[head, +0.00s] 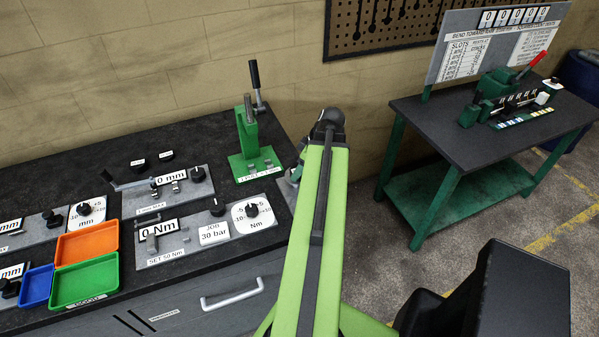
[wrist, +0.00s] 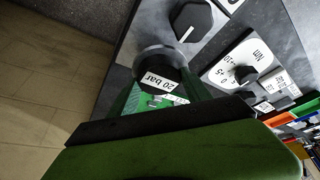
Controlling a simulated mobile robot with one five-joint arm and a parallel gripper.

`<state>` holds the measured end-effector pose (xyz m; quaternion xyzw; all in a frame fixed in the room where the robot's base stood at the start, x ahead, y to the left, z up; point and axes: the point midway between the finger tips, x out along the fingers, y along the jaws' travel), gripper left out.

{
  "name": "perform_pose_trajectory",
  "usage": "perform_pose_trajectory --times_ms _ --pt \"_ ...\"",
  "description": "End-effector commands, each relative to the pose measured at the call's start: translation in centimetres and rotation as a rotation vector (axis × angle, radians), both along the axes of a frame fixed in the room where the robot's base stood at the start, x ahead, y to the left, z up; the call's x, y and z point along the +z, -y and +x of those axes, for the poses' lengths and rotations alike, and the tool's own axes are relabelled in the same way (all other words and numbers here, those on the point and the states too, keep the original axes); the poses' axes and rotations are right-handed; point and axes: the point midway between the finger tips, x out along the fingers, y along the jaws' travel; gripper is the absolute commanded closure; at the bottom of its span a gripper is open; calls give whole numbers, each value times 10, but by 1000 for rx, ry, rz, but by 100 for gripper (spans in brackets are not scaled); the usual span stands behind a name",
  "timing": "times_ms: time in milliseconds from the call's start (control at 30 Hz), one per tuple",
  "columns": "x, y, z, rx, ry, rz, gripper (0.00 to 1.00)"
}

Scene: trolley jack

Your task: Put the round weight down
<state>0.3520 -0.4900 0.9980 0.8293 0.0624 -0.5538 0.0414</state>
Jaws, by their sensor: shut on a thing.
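The round weight (wrist: 158,66) is a dark disc with a grey rim and a white "20 bar" label in the wrist view. My gripper (wrist: 160,90) is shut on it, with green fingers at its two sides. A grey panel (wrist: 122,72) lies beyond the weight; I cannot tell whether the weight touches it. In the head view my raised green arm hides the gripper and the weight.
The dark bench (head: 60,170) carries panels with knobs, a green lever press (head: 249,140), and orange (head: 87,243), green (head: 85,282) and blue (head: 37,286) trays. A separate green-legged table (head: 440,115) stands at the right, with floor between.

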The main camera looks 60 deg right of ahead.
Motion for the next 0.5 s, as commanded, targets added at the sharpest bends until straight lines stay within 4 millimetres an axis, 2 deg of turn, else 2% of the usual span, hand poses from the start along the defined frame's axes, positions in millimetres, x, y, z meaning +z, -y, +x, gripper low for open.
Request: perform_pose_trajectory --times_ms 267,300,433,500 --pt "-1 -2 3 5 1 0 100" --pt "-1 -2 2 5 0 0 41" --pt "0 -2 2 5 0 0 24" --pt "0 -2 2 5 0 0 22"
